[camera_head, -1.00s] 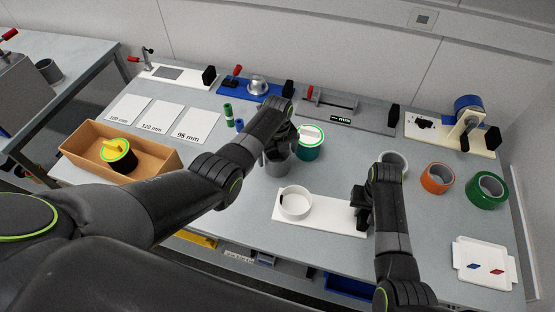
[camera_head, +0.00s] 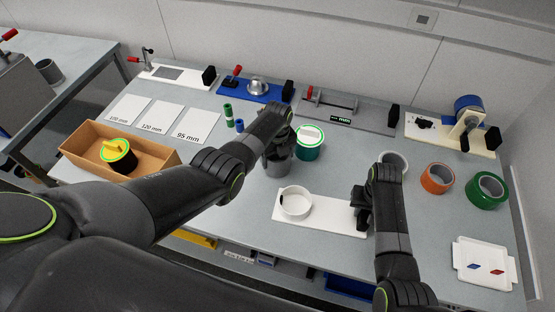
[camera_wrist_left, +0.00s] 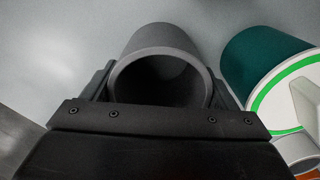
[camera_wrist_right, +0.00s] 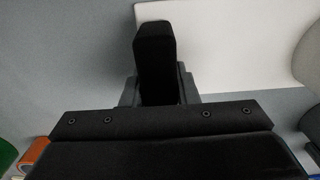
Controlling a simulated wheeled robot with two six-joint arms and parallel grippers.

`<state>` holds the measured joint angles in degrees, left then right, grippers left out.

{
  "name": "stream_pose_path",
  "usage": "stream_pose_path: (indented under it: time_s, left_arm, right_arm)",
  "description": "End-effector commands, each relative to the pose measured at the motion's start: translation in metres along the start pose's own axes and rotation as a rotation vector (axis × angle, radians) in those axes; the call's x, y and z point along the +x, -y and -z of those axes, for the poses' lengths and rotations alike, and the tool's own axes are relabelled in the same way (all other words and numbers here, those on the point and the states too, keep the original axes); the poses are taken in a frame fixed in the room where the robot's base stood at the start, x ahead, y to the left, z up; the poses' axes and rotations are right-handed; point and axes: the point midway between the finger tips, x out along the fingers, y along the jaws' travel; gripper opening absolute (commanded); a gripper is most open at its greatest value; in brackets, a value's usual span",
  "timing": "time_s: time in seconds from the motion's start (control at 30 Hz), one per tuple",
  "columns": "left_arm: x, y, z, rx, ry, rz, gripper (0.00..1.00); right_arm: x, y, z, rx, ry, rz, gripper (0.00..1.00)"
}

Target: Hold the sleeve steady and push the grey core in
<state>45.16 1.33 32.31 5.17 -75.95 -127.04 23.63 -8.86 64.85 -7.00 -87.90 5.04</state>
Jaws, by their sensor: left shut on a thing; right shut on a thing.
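The grey core (camera_head: 278,164) is a hollow grey cylinder near the middle of the table. My left gripper (camera_head: 278,150) is shut on it; the left wrist view shows the core's open end (camera_wrist_left: 162,80) between the fingers. I cannot tell whether the core touches the table. The white ring-shaped sleeve (camera_head: 296,204) sits on the left part of a white base plate (camera_head: 330,219), in front of the core. My right gripper (camera_head: 360,205) is shut on a black upright block (camera_wrist_right: 155,55) at the plate's right end. In the right wrist view the fingertips are mostly hidden.
A green-and-white cylinder (camera_head: 308,148) stands close to the right of the core. A grey ring (camera_head: 400,158), an orange roll (camera_head: 436,178) and a green roll (camera_head: 487,190) are on the right. A cardboard box (camera_head: 157,156) is on the left; fixtures line the back.

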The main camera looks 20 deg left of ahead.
Motion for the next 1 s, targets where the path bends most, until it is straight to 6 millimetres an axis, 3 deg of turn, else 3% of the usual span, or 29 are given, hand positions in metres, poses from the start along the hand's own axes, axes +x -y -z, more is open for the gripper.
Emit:
stream_pose_path:
  time_s: [0.37, 1.0]
  left_arm:
    - [-0.011, 0.001, -0.001, 0.000, 0.002, 0.003, 0.50]
    - [-0.095, 0.000, -0.001, 0.000, 0.001, 0.001, 0.50]
  right_arm:
    - [0.001, 0.000, 0.000, 0.000, 0.000, -0.001, 0.00]
    - [0.001, 0.000, 0.000, 0.001, 0.000, -0.001, 0.00]
